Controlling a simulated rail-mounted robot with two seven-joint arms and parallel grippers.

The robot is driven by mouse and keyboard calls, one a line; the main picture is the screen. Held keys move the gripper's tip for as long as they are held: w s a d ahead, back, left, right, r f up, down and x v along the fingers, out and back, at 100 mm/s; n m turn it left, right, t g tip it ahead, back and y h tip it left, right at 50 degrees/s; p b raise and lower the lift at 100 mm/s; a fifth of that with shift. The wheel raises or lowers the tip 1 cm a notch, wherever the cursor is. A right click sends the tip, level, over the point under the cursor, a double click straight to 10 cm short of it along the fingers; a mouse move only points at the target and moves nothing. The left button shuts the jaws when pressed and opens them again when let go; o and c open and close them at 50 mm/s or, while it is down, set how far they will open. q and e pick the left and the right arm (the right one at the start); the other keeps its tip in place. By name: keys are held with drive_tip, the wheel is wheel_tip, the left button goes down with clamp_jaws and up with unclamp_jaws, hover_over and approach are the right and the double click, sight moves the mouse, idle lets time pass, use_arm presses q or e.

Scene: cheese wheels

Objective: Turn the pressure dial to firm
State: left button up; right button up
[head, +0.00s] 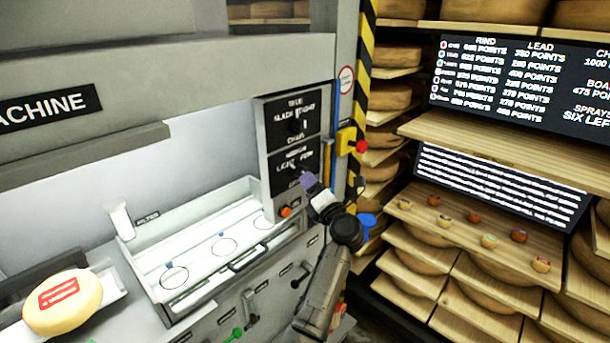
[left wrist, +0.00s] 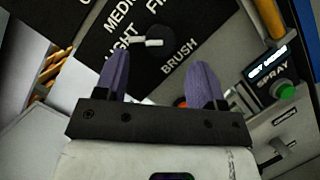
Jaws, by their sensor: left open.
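The pressure dial (head: 296,168) is on the lower black plate of the machine's control panel, among the words medium, light, firm and brush. In the left wrist view the dial (left wrist: 155,40) is a dark round knob with a white bar; the bar lies roughly across the picture, its thicker end on the side of light. My left gripper (head: 309,181) is in front of the panel, just below and right of the dial. Its two purple fingers (left wrist: 160,80) are apart and empty, with the dial beyond their tips and no clear contact. My right gripper is not in view.
A second dial (head: 297,124) sits on the plate above. An orange button (head: 285,212) is below the panel, and a yellow box with a red button (head: 350,142) is to its right. A white tray (head: 170,250) and a cheese wheel (head: 62,302) are at left.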

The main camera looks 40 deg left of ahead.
sight(301, 172)
use_arm(q)
drive_tip(key=shift+x, duration=2.75)
